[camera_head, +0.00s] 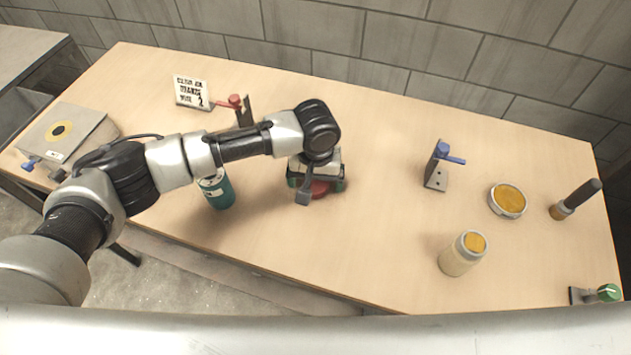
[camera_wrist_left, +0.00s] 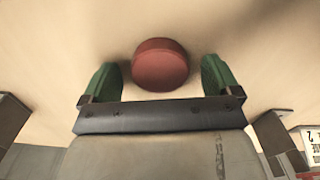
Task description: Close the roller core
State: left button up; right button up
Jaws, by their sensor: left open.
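I cannot tell for sure which thing is the roller core. A red round piece (camera_wrist_left: 160,64) with a flat top shows in the left wrist view, between the green fingertips of my left gripper (camera_wrist_left: 159,78), with a gap on each side. In the head view the red piece (camera_head: 320,189) is partly covered by my left gripper (camera_head: 316,182), which points down over it at mid-table. My left gripper is open and not touching the red piece as far as I see. My right gripper is not in view.
On the wooden table (camera_head: 380,250), a teal canister (camera_head: 221,194) stands just left of my gripper. Right are a blue-handled bracket (camera_head: 437,172), a yellow-topped jar (camera_head: 461,256), a yellow-topped round tin (camera_head: 508,201) and a dark-handled tool (camera_head: 578,198). A sign (camera_head: 191,93) and red-handled valve (camera_head: 233,103) stand behind.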

pick_arm(q)
jog(key=c, duration=1)
jog(key=shift+o, duration=0.2)
jog(key=shift+r, duration=0.1)
jog(key=shift+r, duration=0.4)
jog(key=r, duration=0.2)
jog(key=d+r, duration=0.1)
jog(key=shift+d+r, duration=0.1)
jog(key=shift+r, duration=0.25)
jog(key=w+d+r+b, duration=0.1)
jog(key=d+r, duration=0.5)
jog(key=d, duration=0.4)
jog(key=shift+d+r, duration=0.2)
jog(key=shift+d, duration=0.05)
jog(key=shift+a, duration=0.1)
